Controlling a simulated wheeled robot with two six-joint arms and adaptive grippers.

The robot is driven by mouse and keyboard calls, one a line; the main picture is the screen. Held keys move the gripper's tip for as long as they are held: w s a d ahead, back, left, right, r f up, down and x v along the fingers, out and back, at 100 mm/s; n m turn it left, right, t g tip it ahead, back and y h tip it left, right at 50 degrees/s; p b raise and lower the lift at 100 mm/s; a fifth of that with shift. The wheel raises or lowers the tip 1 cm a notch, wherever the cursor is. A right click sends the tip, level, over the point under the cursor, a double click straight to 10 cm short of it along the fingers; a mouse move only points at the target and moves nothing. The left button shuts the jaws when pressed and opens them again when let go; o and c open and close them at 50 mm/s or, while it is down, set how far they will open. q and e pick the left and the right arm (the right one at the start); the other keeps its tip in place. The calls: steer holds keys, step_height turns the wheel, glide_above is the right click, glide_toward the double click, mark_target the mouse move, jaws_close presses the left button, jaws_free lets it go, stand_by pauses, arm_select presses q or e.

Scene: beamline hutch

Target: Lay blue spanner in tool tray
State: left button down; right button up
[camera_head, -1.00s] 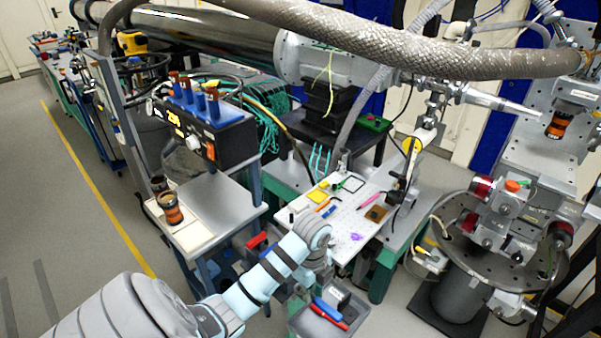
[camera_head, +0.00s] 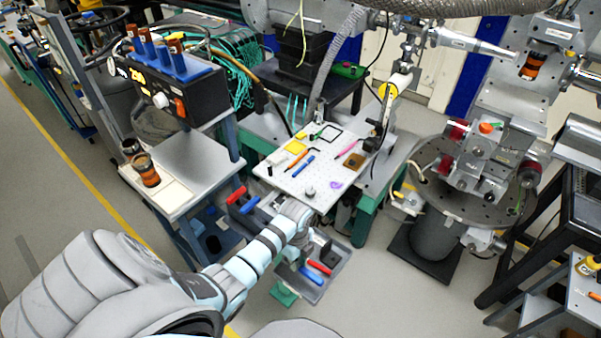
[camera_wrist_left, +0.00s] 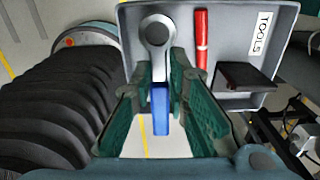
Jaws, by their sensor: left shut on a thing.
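In the left wrist view, my left gripper (camera_wrist_left: 160,84) is shut on the blue spanner, holding its blue handle (camera_wrist_left: 160,108) between the green fingers. The spanner's grey ring end (camera_wrist_left: 157,32) points away and overlaps the grey tool tray (camera_wrist_left: 230,93), labelled TOOLS. Whether the spanner touches the tray floor is unclear. A red tool (camera_wrist_left: 201,40) and a dark block (camera_wrist_left: 246,78) are in the tray. In the head view, the tray (camera_head: 341,258) is low, beside my left wrist, which partly hides it. My right gripper is out of view.
A white perforated board (camera_head: 315,185) with small tools lies on the bench just beyond the tray. A side table (camera_head: 195,165) with an orange-and-black cup (camera_head: 145,170) stands left. A round metal stage (camera_head: 435,170) stands right. Open floor lies right of the tray.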

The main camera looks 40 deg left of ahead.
mark_target(296, 276)
arm_select(q)
step_height(296, 276, down, 7)
steer(key=b, duration=0.5)
steer(key=shift+s, duration=0.1)
steer(key=shift+r, duration=0.25)
steer(key=shift+f, duration=0.15)
steer(key=c, duration=1.6)
jaws_free()
steer(key=shift+o, duration=0.2)
steer(key=shift+r, duration=0.45)
step_height(296, 276, up, 12)
steer(key=p, duration=0.3)
steer(key=shift+f+p, duration=0.15)
steer(key=shift+p, duration=0.2)
